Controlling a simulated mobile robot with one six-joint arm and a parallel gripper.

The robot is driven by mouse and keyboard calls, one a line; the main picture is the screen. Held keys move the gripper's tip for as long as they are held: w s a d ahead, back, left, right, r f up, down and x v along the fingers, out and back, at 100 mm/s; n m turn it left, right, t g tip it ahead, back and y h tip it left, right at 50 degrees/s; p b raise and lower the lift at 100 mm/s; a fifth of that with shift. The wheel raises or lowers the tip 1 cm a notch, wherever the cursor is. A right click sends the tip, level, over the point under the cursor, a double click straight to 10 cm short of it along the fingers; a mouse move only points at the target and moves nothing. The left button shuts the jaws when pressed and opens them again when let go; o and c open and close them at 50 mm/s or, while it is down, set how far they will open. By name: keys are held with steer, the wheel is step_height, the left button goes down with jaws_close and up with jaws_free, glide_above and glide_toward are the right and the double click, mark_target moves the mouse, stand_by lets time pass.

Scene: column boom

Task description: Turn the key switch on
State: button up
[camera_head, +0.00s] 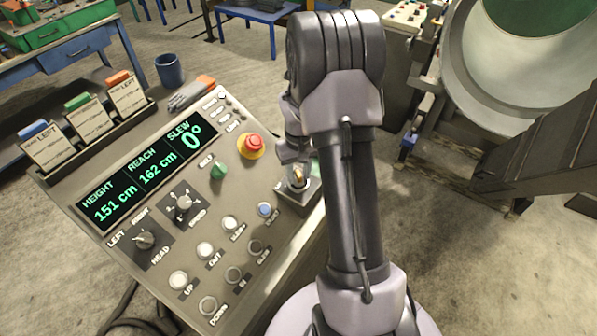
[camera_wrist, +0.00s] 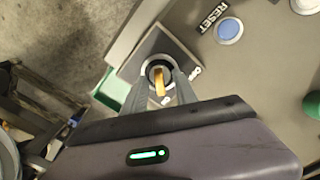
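The key switch (camera_head: 291,192) sits on a square plate at the right edge of the sloped control panel. Its yellow key (camera_head: 297,180) shows partly beside my arm. In the wrist view the key (camera_wrist: 159,82) stands in a dark round lock on the grey plate (camera_wrist: 133,66). My gripper (camera_wrist: 162,80) is over the switch with one finger on each side of the key. A gap shows between the fingers and the key, so it looks open. In the head view my gripper (camera_head: 296,155) is mostly hidden by my arm.
The panel has a red emergency button (camera_head: 251,146), a green knob (camera_head: 218,170), a blue reset button (camera_wrist: 229,30) and several pale buttons. Its lit display (camera_head: 142,172) reads height 151 cm, reach 162 cm, slew 0°. Gloves (camera_head: 191,95) and a card rack lie along its far edge.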

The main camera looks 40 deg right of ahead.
mark_target(298, 173)
step_height(298, 173, up, 17)
steer(key=p, duration=0.3)
steer(key=shift+r+p, duration=0.2)
steer(key=shift+p, duration=0.2)
